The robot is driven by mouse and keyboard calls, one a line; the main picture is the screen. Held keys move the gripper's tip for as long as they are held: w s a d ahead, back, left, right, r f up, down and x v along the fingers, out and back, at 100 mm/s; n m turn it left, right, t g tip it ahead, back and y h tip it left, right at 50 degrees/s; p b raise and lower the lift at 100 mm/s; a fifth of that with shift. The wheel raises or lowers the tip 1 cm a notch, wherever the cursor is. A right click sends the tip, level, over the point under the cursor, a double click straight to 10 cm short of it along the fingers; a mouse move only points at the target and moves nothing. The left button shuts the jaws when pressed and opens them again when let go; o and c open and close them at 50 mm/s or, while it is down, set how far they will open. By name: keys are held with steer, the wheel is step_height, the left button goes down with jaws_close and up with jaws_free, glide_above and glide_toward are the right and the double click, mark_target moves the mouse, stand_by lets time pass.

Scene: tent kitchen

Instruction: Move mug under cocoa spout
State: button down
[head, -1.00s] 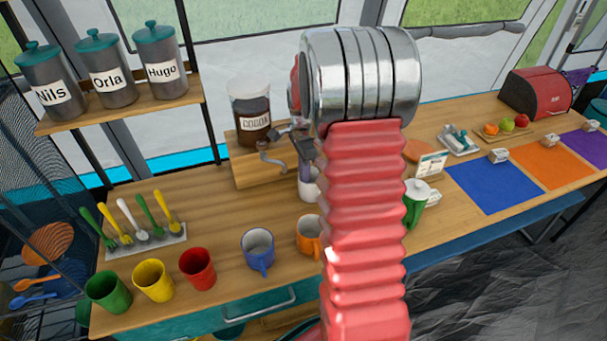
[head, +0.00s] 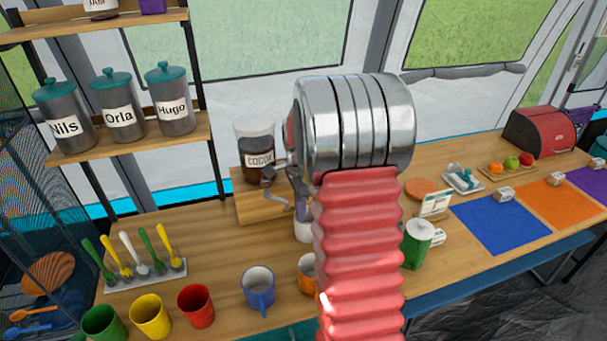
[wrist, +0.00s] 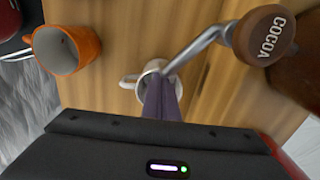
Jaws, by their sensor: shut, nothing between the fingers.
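A white mug (wrist: 154,67) stands on the wooden counter below the tip of the cocoa spout (wrist: 190,52), its handle pointing left in the wrist view. It also shows in the head view (head: 303,232), partly hidden by my arm. The spout comes from the dispenser labelled COCOA (head: 257,150) on a wooden stand. My gripper (wrist: 163,98) has purple fingers shut with nothing between them; they overlap the mug in the picture. I cannot tell whether they touch it. The gripper is also in the head view (head: 301,207), just above the mug.
An orange mug (wrist: 66,50) stands beside the white one, and a blue mug (head: 258,287) further left. Red (head: 196,306), yellow (head: 150,316) and green (head: 103,325) cups line the front edge. A green-white cup (head: 417,243) stands right of my arm.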

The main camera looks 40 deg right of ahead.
step_height(320, 180, up, 18)
steer(key=shift+r, duration=0.25)
stand_by(0.3)
steer(key=s+a+r+n+t, duration=0.1)
steer(key=s+a+r+n, duration=0.1)
steer(key=a+n, duration=0.15)
steer(key=s+a+r+n, duration=0.1)
steer(key=a+n, duration=0.1)
steer(key=a, duration=0.3)
steer(key=s+a+f+n+t, duration=0.2)
steer(key=s+a+n, duration=0.6)
steer(key=s+a+f+n+t, duration=0.2)
steer(key=s+a+n, duration=0.6)
steer(key=a, duration=0.1)
steer(key=shift+a+f+t, duration=0.15)
steer(key=shift+a+t, duration=0.15)
steer(key=c, duration=2.5)
jaws_free()
